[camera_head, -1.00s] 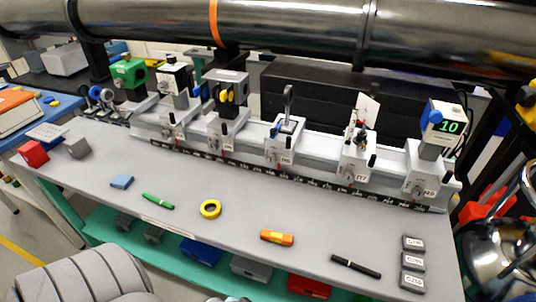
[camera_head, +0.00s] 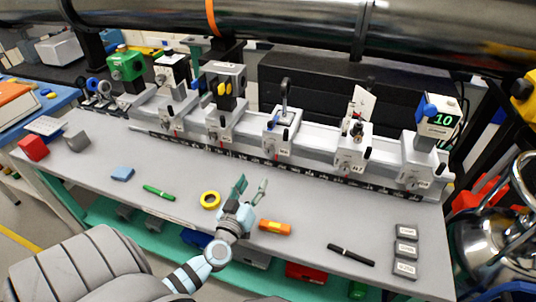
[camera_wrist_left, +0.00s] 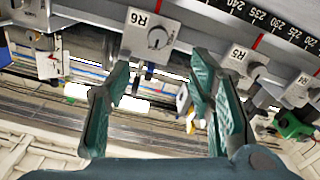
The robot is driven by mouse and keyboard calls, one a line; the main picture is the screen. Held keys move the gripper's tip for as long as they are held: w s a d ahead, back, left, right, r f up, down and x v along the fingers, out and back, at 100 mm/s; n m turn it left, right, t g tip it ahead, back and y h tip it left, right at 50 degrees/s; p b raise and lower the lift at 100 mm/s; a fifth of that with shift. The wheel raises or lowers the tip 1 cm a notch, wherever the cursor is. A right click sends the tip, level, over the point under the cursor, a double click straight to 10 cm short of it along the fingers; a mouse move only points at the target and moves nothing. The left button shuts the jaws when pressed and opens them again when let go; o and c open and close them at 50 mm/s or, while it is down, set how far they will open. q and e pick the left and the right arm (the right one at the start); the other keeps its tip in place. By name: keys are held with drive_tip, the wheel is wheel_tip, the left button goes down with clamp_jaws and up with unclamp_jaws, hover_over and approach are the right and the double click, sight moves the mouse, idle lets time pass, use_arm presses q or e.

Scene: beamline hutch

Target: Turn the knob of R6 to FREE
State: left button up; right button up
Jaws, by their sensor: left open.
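The markings around the knob are too small to read. My left gripper (camera_head: 250,187) is open and empty over the bench, in front of R6 and nearer than the rail. In the left wrist view its green fingertips (camera_wrist_left: 160,70) are spread apart, just below the knob in the picture, not touching it. My right gripper is not in view.
Carriage R5 (camera_wrist_left: 236,57) and R7 (camera_head: 350,157) flank R6 on the rail. A large pipe (camera_head: 300,25) runs above.

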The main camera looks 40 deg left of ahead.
sight(269, 153)
use_arm(q)
drive_tip(key=b+x, duration=0.3)
drive_tip(key=x, duration=1)
drive_tip(key=shift+w, duration=0.4)
drive_tip(key=shift+r, duration=0.1)
drive_tip(key=shift+c, duration=0.2)
clamp_jaws()
